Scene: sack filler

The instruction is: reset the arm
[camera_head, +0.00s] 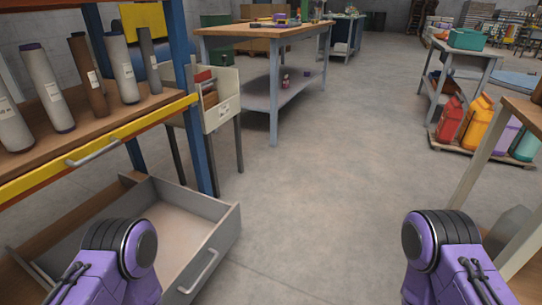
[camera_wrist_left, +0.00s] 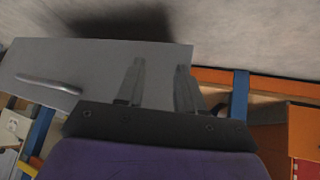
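My left arm (camera_head: 105,262) shows at the lower left of the head view, purple with a dark round joint. Its gripper is out of that view. In the left wrist view my left gripper (camera_wrist_left: 160,82) is open, its two grey fingers apart with nothing between them. A grey drawer front with a handle (camera_wrist_left: 48,84) lies behind and left of the fingers. My right arm (camera_head: 443,258) shows at the lower right of the head view. My right gripper is not seen.
An open, empty-looking drawer (camera_head: 215,240) juts from the shelf (camera_head: 90,130) at left, close to my left arm. Tubes stand on that shelf. A workbench (camera_head: 265,32) stands ahead. Coloured containers (camera_head: 475,125) sit at right. The middle floor is clear.

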